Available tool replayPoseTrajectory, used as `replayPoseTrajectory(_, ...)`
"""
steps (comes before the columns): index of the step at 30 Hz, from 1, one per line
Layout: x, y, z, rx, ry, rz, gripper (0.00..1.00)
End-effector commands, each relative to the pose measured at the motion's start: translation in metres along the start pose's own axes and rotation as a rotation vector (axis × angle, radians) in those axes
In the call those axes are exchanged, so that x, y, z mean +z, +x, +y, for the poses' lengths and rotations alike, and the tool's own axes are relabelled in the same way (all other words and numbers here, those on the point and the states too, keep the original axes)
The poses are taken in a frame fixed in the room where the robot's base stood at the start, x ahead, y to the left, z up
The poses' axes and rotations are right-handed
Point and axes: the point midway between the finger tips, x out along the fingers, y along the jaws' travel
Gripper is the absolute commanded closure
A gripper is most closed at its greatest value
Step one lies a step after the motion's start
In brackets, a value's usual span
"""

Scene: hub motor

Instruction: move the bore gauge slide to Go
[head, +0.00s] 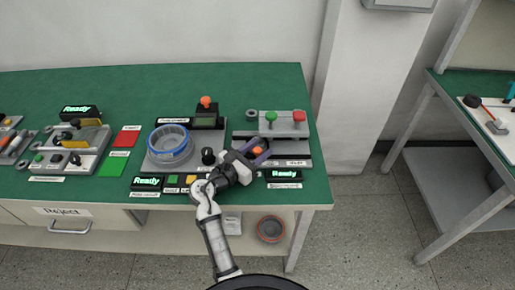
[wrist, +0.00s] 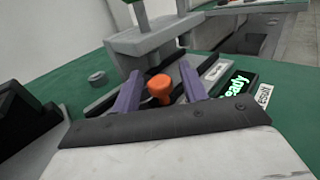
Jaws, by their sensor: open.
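The bore gauge (head: 284,128) is a grey fixture at the right end of the green bench, with a green knob and a red knob on top. In the wrist view its grey body (wrist: 145,40) stands beyond my fingers. An orange knob (head: 257,150), which looks like the slide's handle, is at its front left; in the wrist view the orange knob (wrist: 160,85) is upright. My gripper (head: 253,152) is open, with its purple fingers on either side of this knob. In the wrist view, gaps show between knob and fingers. The slide's position marks are not readable.
A blue-ringed part (head: 170,145) sits in a grey fixture left of my arm. A dark unit with an orange top (head: 206,103) stands behind it. A lit Ready display (head: 285,174) lies right of my gripper, near the bench's front edge. A small grey ring (wrist: 97,77) lies beside the gauge.

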Motion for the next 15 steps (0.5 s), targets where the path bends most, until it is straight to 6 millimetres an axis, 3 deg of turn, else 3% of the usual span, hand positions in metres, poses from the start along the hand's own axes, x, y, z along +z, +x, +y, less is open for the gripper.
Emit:
replayPoseTrajectory(8, -0.0002, 0.0013, -0.0001, 0.000, 0.000, 0.000, 0.57)
replayPoseTrajectory(15, -0.0003, 0.0010, -0.0001, 0.000, 0.000, 0.000, 0.88)
